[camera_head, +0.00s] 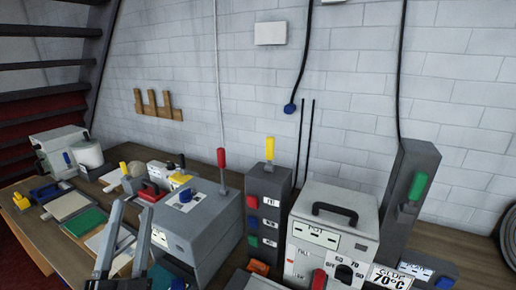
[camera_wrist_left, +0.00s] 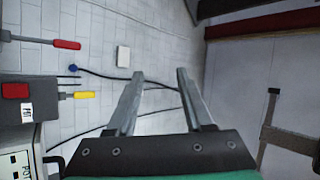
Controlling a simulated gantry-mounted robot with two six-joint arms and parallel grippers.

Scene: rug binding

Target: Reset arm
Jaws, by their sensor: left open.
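My left gripper (camera_head: 131,208) shows at the lower left of the head view, its two grey fingers pointing up and spread apart with nothing between them. It stands in front of a grey box machine (camera_head: 196,228) and the bench items, and its lower part is cut off by the frame edge. In the left wrist view the same gripper (camera_wrist_left: 160,74) is open and empty, with the white brick wall (camera_wrist_left: 150,45) and a dark cable behind it. My right gripper is in neither view.
The wooden bench (camera_head: 32,222) is crowded. A grey tower (camera_head: 268,210) with a yellow-handled lever, a white machine (camera_head: 328,225) with a black handle and a grey column (camera_head: 408,185) with a green handle stand to the right. Coloured pads (camera_head: 85,222) lie left.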

